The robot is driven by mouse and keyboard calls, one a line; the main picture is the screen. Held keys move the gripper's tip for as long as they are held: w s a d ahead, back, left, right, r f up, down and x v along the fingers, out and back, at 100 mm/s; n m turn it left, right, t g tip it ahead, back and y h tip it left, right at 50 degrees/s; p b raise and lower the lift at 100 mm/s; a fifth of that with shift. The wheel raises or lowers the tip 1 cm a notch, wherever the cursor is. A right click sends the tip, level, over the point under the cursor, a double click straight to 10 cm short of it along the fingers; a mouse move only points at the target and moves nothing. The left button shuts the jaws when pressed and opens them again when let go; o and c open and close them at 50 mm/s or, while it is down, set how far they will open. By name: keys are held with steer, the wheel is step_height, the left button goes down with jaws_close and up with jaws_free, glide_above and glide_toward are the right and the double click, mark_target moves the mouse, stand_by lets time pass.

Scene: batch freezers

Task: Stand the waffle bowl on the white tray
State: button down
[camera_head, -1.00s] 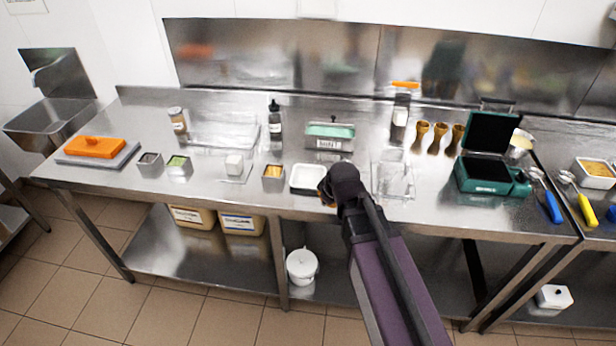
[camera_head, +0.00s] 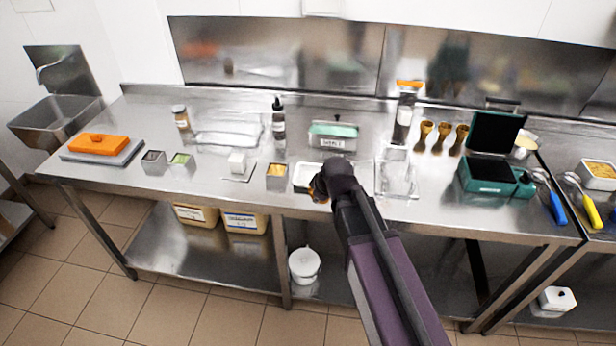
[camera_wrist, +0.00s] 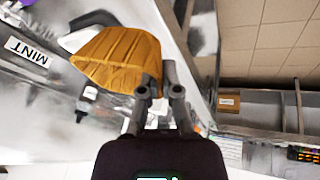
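The waffle bowl (camera_wrist: 120,58) is golden and ribbed in the wrist view. My gripper (camera_wrist: 158,85) is shut on its rim, one finger on each side of the wall. In the head view my gripper (camera_head: 320,190) is over the right part of the white tray (camera_head: 300,186), and only a small brown bit of the bowl shows beside it. The tray's right side is hidden by my gripper. A white corner of the tray (camera_wrist: 78,40) shows behind the bowl in the wrist view. I cannot tell whether the bowl touches the tray.
A steel container of yellow pieces (camera_head: 277,176) stands close left of the tray. The counter's front edge is just below the tray.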

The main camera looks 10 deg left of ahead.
steer(key=b, duration=0.1)
glide_toward(305, 181)
steer(key=shift+w+a+f, duration=0.35)
steer(key=shift+a+f, duration=0.25)
steer(key=shift+f, duration=0.2)
steer(key=shift+w+a, duration=0.1)
steer(key=shift+w, duration=0.2)
steer(key=shift+w+a+f+b, duration=0.15)
steer(key=shift+w+f+b, duration=0.15)
steer(key=shift+f+b, duration=1.55)
steer(key=shift+b, duration=0.05)
steer(key=shift+f, duration=0.15)
steer(key=c, duration=1.1)
jaws_free()
